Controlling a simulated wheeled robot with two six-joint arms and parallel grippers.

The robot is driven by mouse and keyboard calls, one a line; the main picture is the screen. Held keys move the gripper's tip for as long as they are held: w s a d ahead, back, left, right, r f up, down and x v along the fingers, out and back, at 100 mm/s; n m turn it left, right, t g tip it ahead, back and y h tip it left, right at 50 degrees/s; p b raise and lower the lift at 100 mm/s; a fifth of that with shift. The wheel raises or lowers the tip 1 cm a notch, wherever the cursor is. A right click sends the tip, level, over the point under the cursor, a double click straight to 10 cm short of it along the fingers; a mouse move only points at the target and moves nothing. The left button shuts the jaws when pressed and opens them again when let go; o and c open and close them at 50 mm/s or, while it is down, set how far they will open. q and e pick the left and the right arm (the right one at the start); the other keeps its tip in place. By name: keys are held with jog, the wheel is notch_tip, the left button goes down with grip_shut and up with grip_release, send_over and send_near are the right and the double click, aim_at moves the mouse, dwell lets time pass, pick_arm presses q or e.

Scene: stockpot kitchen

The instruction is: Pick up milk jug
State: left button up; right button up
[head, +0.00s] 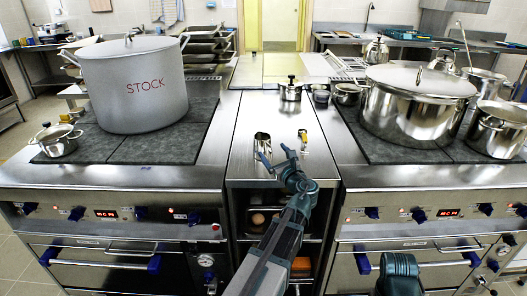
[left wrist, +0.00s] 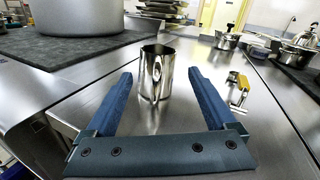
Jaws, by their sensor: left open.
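The milk jug (head: 262,142), a small shiny steel jug, stands upright on the steel counter between the two stoves. It also shows in the left wrist view (left wrist: 153,82), with its handle turned toward the camera. My left gripper (head: 276,158) is open, just on the near side of the jug. In the left wrist view its blue fingers lie to the left and right of the jug, with a gap on each side. The jug stands near the fingertips and nothing is gripped.
A small metal tool with a yellow part (head: 303,138) lies right of the jug. A big stockpot (head: 140,90) stands on the left stove, and a large lidded pot (head: 405,112) on the right stove. A small lidded pot (head: 290,92) stands farther back. The counter between is mostly bare.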

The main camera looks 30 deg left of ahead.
aim_at(270, 148)
pick_arm(q)
jog(key=x, duration=0.5)
jog(key=shift+s+a+r, duration=0.1)
jog(key=shift+a+r, duration=0.05)
jog(key=shift+a, duration=0.05)
jog(key=shift+c, duration=0.2)
grip_shut()
dwell(1.0)
